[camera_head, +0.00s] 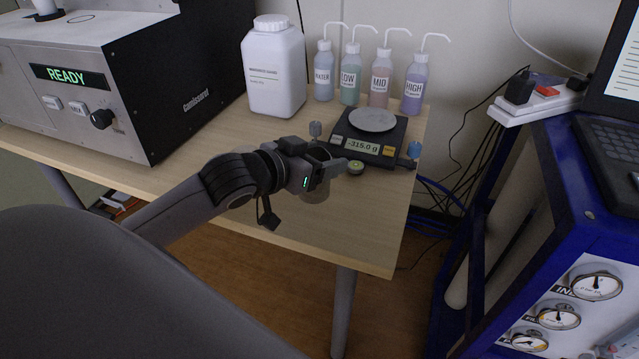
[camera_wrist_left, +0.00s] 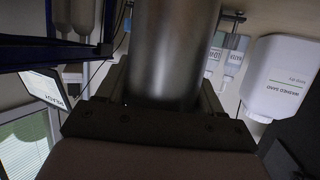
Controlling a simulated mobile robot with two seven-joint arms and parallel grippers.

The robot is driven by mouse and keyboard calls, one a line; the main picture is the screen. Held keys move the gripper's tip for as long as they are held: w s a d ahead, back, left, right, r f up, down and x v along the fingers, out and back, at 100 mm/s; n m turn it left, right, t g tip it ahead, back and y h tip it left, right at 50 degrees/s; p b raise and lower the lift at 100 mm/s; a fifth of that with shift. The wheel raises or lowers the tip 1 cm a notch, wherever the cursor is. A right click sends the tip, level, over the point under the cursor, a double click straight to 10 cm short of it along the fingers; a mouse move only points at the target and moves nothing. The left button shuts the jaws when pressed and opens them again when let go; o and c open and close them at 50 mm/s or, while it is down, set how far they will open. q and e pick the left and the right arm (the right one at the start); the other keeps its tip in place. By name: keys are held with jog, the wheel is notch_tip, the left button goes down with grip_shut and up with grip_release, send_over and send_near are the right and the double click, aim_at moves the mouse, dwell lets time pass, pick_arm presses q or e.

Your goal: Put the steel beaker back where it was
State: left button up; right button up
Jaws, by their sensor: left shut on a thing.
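The steel beaker (camera_wrist_left: 172,50) shows in the left wrist view as a large grey metal cylinder between the fingers of my left gripper (camera_wrist_left: 163,95). The gripper is shut on it. In the head view my left gripper (camera_head: 322,172) is over the table's front part, just in front and left of the black scale (camera_head: 392,158). There the gripper mostly hides the beaker. The scale's round pan (camera_head: 372,120) is bare and its display reads -315.0 g. My right gripper is not in view.
A white jug (camera_head: 274,75) and several labelled wash bottles (camera_head: 380,78) stand along the back of the wooden table (camera_head: 345,235). A black and grey analyser (camera_head: 150,85) reads READY at left. A blue frame with gauges (camera_head: 520,240) stands right, past a gap with cables.

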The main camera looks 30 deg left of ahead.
pick_arm(q)
jog(key=shift+f+b, duration=0.55)
jog(key=shift+f, duration=1.8)
jog(key=shift+f, duration=0.1)
jog(key=o, duration=1.2)
jog(key=shift+f, duration=0.1)
jog(key=shift+c, duration=0.2)
jog(key=shift+r, duration=0.25)
jog(key=p+v, duration=0.1)
jog(key=v, duration=1.1)
jog(key=shift+f, duration=0.1)
